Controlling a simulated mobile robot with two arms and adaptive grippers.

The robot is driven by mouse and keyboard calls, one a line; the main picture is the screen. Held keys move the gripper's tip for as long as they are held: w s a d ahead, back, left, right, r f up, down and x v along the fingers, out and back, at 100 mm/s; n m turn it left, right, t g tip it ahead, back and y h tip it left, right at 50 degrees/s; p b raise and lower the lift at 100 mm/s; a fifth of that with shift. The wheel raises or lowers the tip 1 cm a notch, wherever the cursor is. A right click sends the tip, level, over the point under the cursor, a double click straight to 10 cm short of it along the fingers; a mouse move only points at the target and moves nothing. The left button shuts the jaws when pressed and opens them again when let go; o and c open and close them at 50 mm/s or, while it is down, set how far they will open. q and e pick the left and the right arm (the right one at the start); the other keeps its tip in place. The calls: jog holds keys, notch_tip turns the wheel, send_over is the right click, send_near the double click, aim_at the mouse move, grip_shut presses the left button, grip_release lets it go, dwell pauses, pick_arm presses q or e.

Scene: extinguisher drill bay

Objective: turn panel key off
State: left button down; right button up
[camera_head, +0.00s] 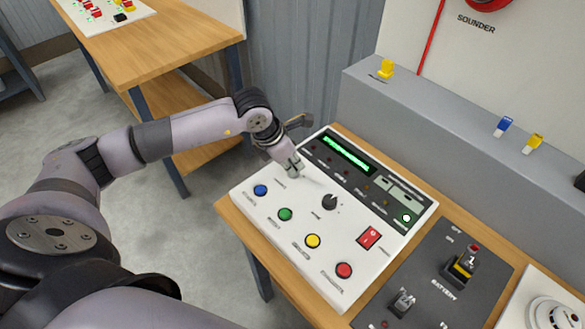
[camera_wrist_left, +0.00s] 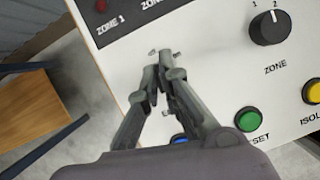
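A white control panel (camera_head: 262,217) lies on the wooden bench, with a green-lit display along its far side. My left gripper (camera_head: 293,172) comes down from the left onto the panel's left part, above the blue button (camera_head: 260,190). In the left wrist view its fingers (camera_wrist_left: 160,68) are nearly together at the panel face, with small pale marks just beyond the tips. The panel key is not seen itself; the fingers cover the spot where it appears to sit. Which way it is turned cannot be told. My right gripper is not in view.
A black zone knob (camera_head: 329,202) stands right of the gripper. Green (camera_head: 285,214), yellow (camera_head: 313,241) and red (camera_head: 344,270) buttons line the near edge, with a red rocker switch (camera_head: 369,238) beyond. A dark battery plate (camera_head: 432,268) lies right. A grey ledge (camera_head: 450,125) runs behind.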

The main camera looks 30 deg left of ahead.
pick_arm(q)
jog(key=shift+n+t+y+b, duration=0.3)
jog(key=shift+n+y+b, duration=0.2)
jog(key=shift+n+b, duration=0.65)
jog(key=shift+r+n, duration=0.1)
jog(key=shift+n, duration=0.15)
jog(key=c, duration=1.8)
grip_release()
jog(key=v, duration=1.2)
